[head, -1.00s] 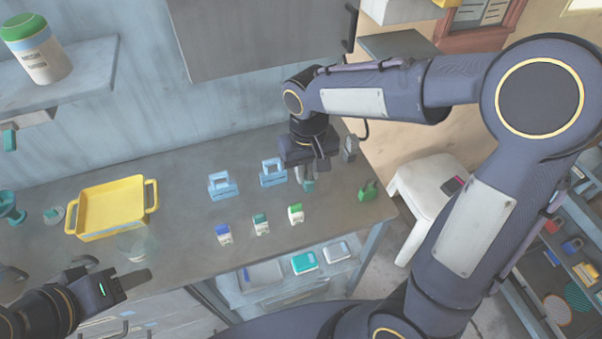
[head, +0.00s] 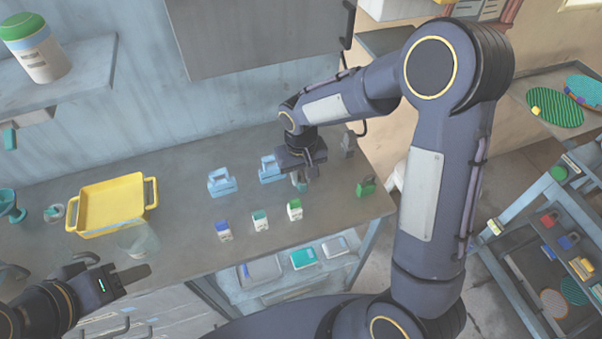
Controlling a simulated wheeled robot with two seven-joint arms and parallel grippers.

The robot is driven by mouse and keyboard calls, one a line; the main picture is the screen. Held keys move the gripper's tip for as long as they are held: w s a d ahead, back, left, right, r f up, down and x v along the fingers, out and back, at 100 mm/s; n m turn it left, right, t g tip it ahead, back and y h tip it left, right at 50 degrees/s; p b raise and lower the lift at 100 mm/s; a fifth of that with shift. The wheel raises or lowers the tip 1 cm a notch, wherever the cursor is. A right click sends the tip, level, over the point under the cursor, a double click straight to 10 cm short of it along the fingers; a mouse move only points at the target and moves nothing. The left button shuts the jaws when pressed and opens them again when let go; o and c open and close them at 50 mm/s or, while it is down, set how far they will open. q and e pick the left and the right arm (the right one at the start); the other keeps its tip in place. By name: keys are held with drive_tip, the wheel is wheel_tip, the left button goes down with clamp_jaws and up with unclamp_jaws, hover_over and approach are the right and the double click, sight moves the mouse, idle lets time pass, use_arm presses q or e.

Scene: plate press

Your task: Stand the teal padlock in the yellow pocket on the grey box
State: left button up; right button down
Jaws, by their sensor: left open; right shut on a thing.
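My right gripper (head: 305,174) is over the right part of the grey counter, shut on a small teal thing (head: 301,186) that looks like the padlock. The fingers hide most of it, and I cannot tell whether it touches the counter. A pale grey box (head: 388,9) is cut off by the top edge of the view. A small bit of yellow (head: 446,2) shows at its right side; I cannot tell whether this is the pocket. My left gripper (head: 122,270) is open and empty near the counter's front left, beside a clear cup.
A green padlock (head: 366,187) and a grey padlock (head: 349,144) stand right of my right gripper. A yellow tray (head: 112,203) is further left. A shelved cart (head: 545,215) stands at right.

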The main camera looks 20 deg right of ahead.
drive_tip(key=shift+f, duration=0.25)
drive_tip(key=c, duration=1.3)
unclamp_jaws()
drive_tip(key=shift+r, duration=0.1)
